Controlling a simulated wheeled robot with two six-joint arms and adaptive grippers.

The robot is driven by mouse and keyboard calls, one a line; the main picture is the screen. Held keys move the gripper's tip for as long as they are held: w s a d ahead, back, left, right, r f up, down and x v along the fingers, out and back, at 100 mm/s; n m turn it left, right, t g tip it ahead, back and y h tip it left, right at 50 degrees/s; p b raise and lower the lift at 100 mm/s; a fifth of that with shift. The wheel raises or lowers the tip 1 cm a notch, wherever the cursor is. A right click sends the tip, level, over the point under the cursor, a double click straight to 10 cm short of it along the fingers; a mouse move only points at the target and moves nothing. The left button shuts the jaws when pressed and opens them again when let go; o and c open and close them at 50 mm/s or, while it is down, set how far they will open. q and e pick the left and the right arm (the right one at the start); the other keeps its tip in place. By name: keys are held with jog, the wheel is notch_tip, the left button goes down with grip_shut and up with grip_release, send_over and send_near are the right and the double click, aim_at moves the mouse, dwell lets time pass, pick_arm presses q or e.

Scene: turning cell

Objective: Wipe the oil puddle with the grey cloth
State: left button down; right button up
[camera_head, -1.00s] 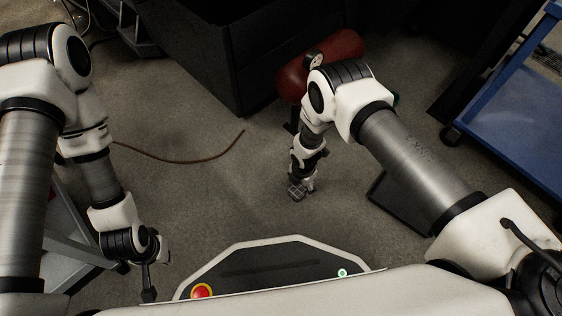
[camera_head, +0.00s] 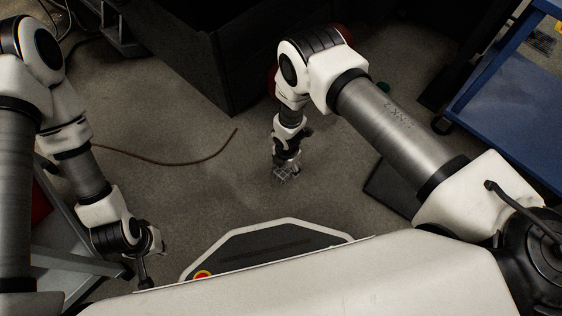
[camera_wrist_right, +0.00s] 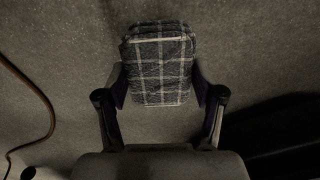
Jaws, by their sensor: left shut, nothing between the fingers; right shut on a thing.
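The grey cloth (camera_wrist_right: 160,62), a folded checked pad with pale lines, is between the fingers of my right gripper (camera_wrist_right: 161,92) in the right wrist view. In the head view the cloth (camera_head: 287,172) shows at the floor below my right gripper (camera_head: 286,163), which points down. I cannot tell whether the cloth touches the floor. My left gripper (camera_head: 146,276) is shut and empty at the lower left. I cannot make out the oil puddle's outline; the floor near the cloth shows only faint changes of tone.
A thin brown cable (camera_head: 190,163) lies on the floor left of the cloth. A black cabinet (camera_head: 190,62) stands behind. A blue cart (camera_head: 510,105) stands at the right. A dark flat thing (camera_head: 388,190) is right of the cloth. Open floor lies between cable and cloth.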

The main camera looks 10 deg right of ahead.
jog(key=shift+r+p, duration=1.1)
jog(key=shift+r, duration=0.5)
